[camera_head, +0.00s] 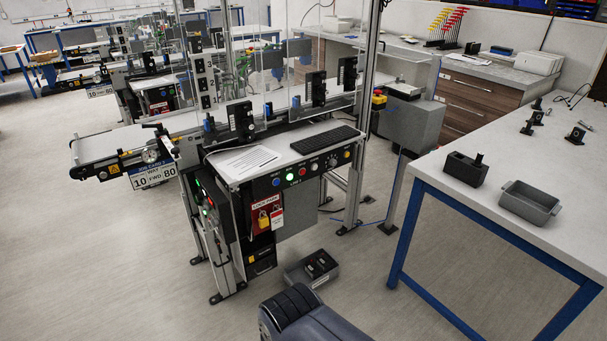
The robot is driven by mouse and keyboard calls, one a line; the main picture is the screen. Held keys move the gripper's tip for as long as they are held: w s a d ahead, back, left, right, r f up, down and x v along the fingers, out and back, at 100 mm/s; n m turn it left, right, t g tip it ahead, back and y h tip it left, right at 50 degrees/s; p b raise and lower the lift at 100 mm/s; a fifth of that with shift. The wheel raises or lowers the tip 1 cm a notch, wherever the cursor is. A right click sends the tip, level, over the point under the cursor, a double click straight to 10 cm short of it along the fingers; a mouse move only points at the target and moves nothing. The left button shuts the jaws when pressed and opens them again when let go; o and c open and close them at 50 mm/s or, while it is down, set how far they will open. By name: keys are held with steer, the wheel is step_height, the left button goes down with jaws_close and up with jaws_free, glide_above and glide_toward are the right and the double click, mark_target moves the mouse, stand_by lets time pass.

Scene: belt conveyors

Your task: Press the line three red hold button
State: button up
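The nearest conveyor station has a dark control panel (322,166) on the front edge of its small desk. A row of round buttons runs along it. A red button (314,167) sits near the middle of the row. A lit green button (290,177), a white button (302,172) and a blue button (276,182) are to its left, with dark knobs to its right. The panel lettering is too small to read surely, so I cannot confirm the line number or the hold label. Nothing covers the red button. My gripper is not in view.
A keyboard (325,139) and a paper sheet (243,161) lie above the panel. A grey bin (311,269) stands on the floor below. A blue-legged table (500,214) stands at the right. Other conveyors (160,94) are behind. Floor at the left is clear.

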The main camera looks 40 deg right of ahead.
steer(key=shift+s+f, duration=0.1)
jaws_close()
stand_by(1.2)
